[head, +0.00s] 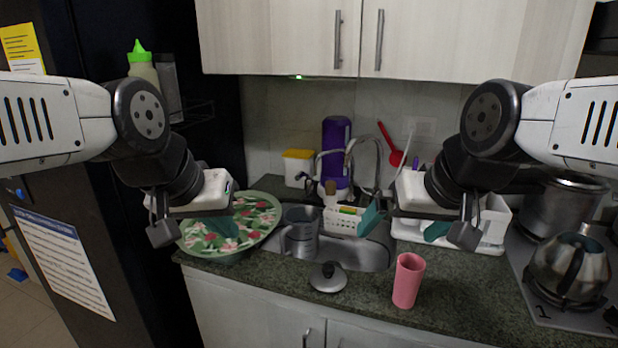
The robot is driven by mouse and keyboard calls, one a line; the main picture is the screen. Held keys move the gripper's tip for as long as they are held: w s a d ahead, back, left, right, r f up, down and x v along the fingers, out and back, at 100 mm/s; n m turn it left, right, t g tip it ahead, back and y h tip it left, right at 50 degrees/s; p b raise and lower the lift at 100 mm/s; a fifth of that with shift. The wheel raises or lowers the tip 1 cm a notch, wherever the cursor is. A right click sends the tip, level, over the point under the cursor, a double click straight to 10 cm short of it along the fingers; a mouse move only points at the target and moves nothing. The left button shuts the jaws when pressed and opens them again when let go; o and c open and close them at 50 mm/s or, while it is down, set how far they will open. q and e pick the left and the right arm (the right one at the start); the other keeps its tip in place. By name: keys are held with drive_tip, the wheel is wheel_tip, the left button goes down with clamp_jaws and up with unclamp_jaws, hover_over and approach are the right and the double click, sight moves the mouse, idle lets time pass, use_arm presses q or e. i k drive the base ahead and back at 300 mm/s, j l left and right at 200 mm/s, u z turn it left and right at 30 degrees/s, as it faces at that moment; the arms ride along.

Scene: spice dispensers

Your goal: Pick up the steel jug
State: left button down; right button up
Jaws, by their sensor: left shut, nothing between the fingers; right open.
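A grey steel jug (301,232) stands upright at the sink, right of the patterned plate, with its handle on its left side. My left gripper (220,228) is shut and empty in front of the plate, to the left of the jug and apart from it. Nothing blocks my view of the jug's front.
A green floral plate (252,222) lies left of the jug. A lid (328,277) and a pink cup (408,280) stand on the front counter (370,300). A white basket (343,219) sits behind the sink. A steel kettle (570,265) is on the stove at right. Cabinets (440,40) hang above.

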sight(299, 237)
drive_tip(key=z, duration=1.8)
drive_tip(key=u, duration=1.9)
drive_tip(key=i+j+z, duration=0.1)
drive_tip(key=i+j, duration=0.25)
drive_tip(key=j, duration=0.1)
